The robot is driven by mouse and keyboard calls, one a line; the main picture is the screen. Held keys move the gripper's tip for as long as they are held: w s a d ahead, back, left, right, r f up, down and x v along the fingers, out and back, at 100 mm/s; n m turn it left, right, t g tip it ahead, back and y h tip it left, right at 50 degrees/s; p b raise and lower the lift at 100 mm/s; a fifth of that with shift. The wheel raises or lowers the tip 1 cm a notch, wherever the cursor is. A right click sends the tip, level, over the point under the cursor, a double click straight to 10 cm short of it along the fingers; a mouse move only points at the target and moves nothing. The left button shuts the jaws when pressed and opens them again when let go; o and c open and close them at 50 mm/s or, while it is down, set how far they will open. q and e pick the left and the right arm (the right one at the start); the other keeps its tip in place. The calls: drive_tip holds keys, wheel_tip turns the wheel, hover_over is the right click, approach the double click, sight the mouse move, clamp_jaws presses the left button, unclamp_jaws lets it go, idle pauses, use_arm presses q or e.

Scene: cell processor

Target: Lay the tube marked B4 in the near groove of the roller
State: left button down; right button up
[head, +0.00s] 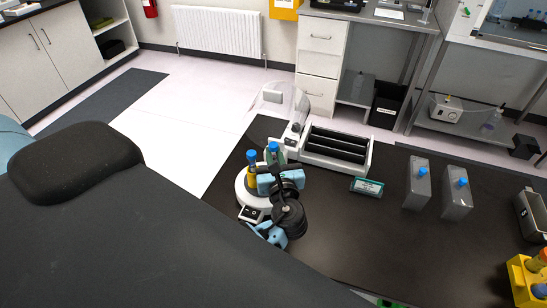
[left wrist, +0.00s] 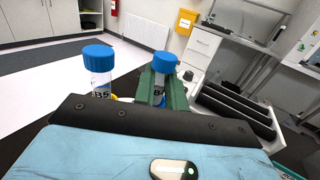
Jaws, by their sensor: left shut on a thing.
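My left gripper (head: 273,160) is shut on a blue-capped tube (head: 273,147). In the left wrist view its green fingers (left wrist: 160,92) flank this tube (left wrist: 163,64), whose label is mostly hidden; only part of a "B" shows. A second blue-capped tube (head: 252,172) stands just left of the gripper at a round white device (head: 241,190); the left wrist view shows it marked B5 (left wrist: 100,82). I cannot tell whether the held tube is clear of the device. The roller (head: 304,154), a white tray with black bars, lies right of and beyond the gripper, its grooves empty. My right gripper is not in view.
A green-edged sign (head: 367,187) and two grey blocks with blue caps (head: 416,185) (head: 456,194) stand right. A yellow rack (head: 521,283) is at the near right. The dark bench between is mostly clear.

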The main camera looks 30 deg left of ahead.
use_arm(q)
drive_tip(key=shift+r, duration=0.65)
drive_tip(key=shift+r, duration=3.2)
drive_tip(key=s+d+f+m+t+h, duration=0.2)
drive_tip(key=s+d+m+t+h, duration=0.2)
drive_tip(key=s+d+m+h, duration=0.4)
drive_tip(key=s+h, duration=0.1)
drive_tip(key=h, duration=0.3)
drive_tip(key=shift+d+f+m+t, duration=0.15)
drive_tip(key=shift+d+m+t, duration=0.15)
drive_tip(key=shift+d+t, duration=0.1)
drive_tip(key=shift+s, duration=0.1)
